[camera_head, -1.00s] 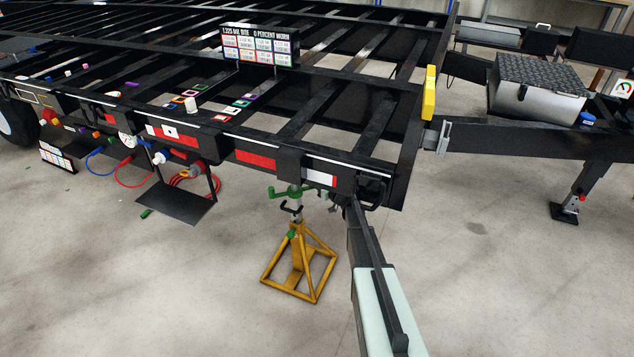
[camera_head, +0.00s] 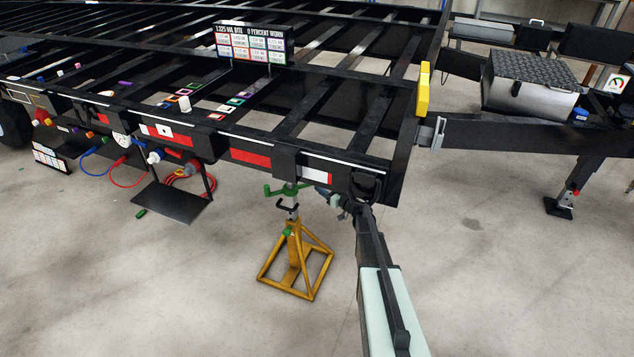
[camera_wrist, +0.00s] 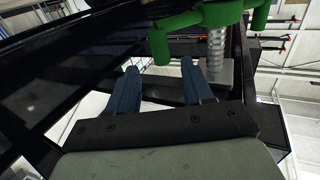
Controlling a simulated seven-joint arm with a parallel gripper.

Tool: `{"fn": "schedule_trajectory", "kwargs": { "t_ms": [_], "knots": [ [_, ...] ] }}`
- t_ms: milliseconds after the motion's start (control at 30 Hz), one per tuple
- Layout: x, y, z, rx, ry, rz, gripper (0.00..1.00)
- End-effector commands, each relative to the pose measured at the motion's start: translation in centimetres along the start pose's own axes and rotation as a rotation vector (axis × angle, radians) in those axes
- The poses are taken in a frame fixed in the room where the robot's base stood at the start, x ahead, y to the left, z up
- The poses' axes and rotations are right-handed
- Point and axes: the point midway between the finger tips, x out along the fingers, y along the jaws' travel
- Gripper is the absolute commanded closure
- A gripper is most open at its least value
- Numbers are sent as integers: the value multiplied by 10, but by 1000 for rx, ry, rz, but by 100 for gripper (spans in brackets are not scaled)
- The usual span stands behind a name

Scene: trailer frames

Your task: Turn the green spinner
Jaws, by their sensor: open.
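The green spinner (camera_head: 288,189) sits on top of a yellow jack stand (camera_head: 296,262) under the trailer's front edge. In the wrist view the spinner (camera_wrist: 218,14) is a hub on a grey threaded screw, with short handles hanging down at its sides. My gripper (camera_wrist: 160,68) is open, with its two dark blue fingers apart and nothing between them. One spinner handle hangs just past the fingertips; I cannot tell whether they touch. In the head view my gripper (camera_head: 325,194) is right of the spinner, partly hidden under the trailer edge.
The black trailer frame (camera_head: 340,162) is close above my gripper. A black hook (camera_head: 287,207) is on the stand below the spinner. A black shelf (camera_head: 172,203) with hoses hangs at the left. The grey floor around the stand is mostly clear.

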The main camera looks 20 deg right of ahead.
Motion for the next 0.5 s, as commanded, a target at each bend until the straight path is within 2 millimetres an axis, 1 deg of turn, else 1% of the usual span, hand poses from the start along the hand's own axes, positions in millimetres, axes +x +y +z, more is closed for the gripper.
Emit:
{"fn": "schedule_trajectory", "kwargs": {
  "t_ms": [33,200,333,500],
  "knots": [
    [-12,-1,-1,1,0,1,49],
    [-38,-1,0,1,0,1,49],
    [-51,0,0,0,-1,1,49],
    [-58,0,0,0,0,0,49]
  ]
}}
